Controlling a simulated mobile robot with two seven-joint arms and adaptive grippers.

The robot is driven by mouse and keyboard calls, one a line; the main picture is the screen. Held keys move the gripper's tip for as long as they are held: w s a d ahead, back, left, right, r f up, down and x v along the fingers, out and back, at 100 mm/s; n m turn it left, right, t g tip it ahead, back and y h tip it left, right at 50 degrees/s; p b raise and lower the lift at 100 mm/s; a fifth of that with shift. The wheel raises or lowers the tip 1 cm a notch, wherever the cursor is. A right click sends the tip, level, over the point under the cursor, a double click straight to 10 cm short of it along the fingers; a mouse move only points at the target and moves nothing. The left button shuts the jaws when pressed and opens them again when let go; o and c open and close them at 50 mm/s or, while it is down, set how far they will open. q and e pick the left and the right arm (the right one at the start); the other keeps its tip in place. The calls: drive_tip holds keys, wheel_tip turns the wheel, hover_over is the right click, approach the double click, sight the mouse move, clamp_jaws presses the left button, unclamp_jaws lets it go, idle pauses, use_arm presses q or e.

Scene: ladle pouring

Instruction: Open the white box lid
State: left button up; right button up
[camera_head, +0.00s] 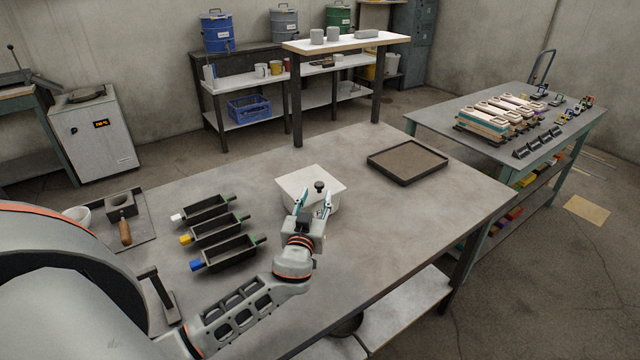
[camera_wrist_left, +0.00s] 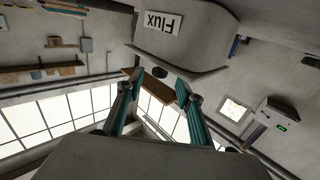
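The white box (camera_head: 292,184) stands on the grey table, with a light lid and a small black knob (camera_head: 319,186) on top. My left gripper (camera_head: 315,200) is at the near side of the box, its two teal fingers spread and pointing toward the knob. In the left wrist view the box (camera_wrist_left: 185,40) appears upside down with a "Flux" label. My left gripper's fingers (camera_wrist_left: 158,82) are apart there, with the dark knob (camera_wrist_left: 158,72) between or just beyond their tips. I see no contact with the knob. The lid looks closed. My right gripper is not in view.
Three dark molds (camera_head: 222,229) with coloured handles lie left of the box. A ladle (camera_head: 124,230) and a white bowl (camera_head: 77,216) are farther left. A shallow dark tray (camera_head: 407,162) lies at the back right. The table right of the box is clear.

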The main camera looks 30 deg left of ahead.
sight(318, 189)
use_arm(q)
drive_tip(key=x, duration=0.6)
drive_tip(key=shift+s+p, duration=0.1)
drive_tip(key=shift+p, duration=0.2)
drive_tip(key=shift+c, duration=0.4)
clamp_jaws()
